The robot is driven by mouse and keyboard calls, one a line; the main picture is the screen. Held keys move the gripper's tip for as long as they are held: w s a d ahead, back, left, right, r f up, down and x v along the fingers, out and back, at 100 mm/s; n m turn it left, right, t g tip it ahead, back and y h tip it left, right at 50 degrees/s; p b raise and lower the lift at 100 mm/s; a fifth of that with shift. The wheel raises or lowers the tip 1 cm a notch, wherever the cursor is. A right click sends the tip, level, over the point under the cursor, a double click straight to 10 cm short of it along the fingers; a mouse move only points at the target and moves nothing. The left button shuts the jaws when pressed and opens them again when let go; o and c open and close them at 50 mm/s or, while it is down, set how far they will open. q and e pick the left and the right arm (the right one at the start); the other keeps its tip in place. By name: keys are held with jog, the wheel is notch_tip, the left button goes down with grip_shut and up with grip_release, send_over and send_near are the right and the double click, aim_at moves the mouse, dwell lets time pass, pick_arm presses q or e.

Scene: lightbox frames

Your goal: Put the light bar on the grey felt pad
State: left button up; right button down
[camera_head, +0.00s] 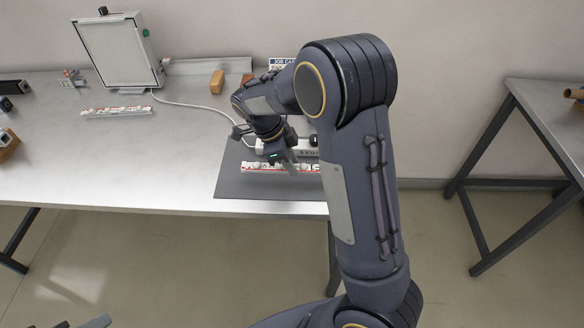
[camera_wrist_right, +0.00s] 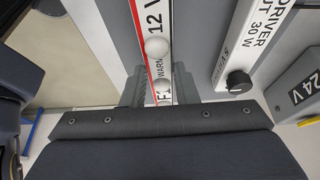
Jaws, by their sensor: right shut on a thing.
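A light bar (camera_head: 254,166), white with red edging and white domes, lies along the front part of the grey felt pad (camera_head: 240,187) in the head view, or just above it; I cannot tell if it touches. My right gripper (camera_head: 284,163) is shut on this bar. In the right wrist view the bar (camera_wrist_right: 158,22) runs between the two fingers (camera_wrist_right: 160,88), with "12 V" print showing. My arm hides the bar's right end and part of the pad. Only a small piece of what looks like my left gripper (camera_head: 88,323) shows at the bottom left edge.
A white driver unit (camera_head: 304,154) sits behind the bar; it also shows in the wrist view (camera_wrist_right: 252,42), beside a grey "24 V" box (camera_wrist_right: 300,92). A second similar bar (camera_head: 116,111) lies before the white panel (camera_head: 116,52). The bench's middle is clear except for a white cable (camera_head: 185,104).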

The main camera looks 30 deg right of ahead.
jog(key=shift+d+f+p, duration=0.2)
jog(key=shift+f+p, duration=0.2)
jog(key=shift+f, duration=1.35)
jog(key=shift+f, duration=0.15)
jog(key=c, duration=1.1)
grip_release()
jog(key=shift+c, duration=0.2)
